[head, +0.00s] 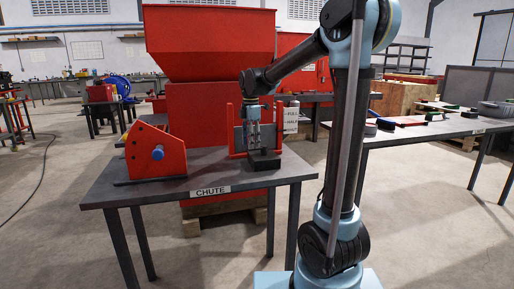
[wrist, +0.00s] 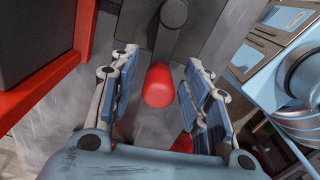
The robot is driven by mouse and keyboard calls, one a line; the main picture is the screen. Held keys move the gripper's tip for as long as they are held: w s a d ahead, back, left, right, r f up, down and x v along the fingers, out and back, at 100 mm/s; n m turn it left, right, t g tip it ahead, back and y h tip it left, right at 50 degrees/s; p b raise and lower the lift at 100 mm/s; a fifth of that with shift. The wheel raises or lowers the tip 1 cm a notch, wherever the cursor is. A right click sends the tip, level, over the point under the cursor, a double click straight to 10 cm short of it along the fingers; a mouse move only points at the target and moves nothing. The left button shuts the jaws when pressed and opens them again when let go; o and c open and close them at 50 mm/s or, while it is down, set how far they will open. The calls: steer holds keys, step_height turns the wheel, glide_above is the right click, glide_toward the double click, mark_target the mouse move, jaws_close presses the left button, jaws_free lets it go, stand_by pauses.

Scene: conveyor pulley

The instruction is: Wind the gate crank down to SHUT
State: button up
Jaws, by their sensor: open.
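The gate crank shows in the wrist view as a red rounded handle (wrist: 165,86) on a dark crank arm (wrist: 174,14). My gripper (wrist: 160,62) is open, with one finger on either side of the handle and visible gaps to both. In the head view my gripper (head: 254,146) points down in front of the gate's grey plate (head: 239,138) between red posts (head: 231,125). It hides the crank there. A white scale (head: 291,115) marked FULL and HALF stands right of the gate; any SHUT mark is hidden or unreadable.
The gate stands on a grey table (head: 208,183) labelled CHUTE. A red frame with a blue knob (head: 157,153) stands at its left. A red hopper (head: 208,45) rises behind. A dark block (head: 264,161) lies below my gripper. Another table (head: 420,133) is at right.

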steer(key=shift+r, duration=3.25)
steer(key=shift+d, duration=0.1)
steer(key=s+d+f+m+t, duration=0.4)
steer(key=s+d+f+m, duration=0.3)
steer(key=d+m, duration=0.4)
steer(key=s+d+f+m+t, duration=0.3)
steer(key=s+d+f+m, duration=0.2)
steer(key=s+d+m, duration=0.45)
steer(key=s+f+m+g, duration=0.2)
steer(key=s+f+g, duration=0.2)
steer(key=s+f, duration=0.6)
steer(key=s, duration=0.4)
steer(key=shift+d+f+g, duration=0.25)
steer(key=shift+f+g, duration=0.15)
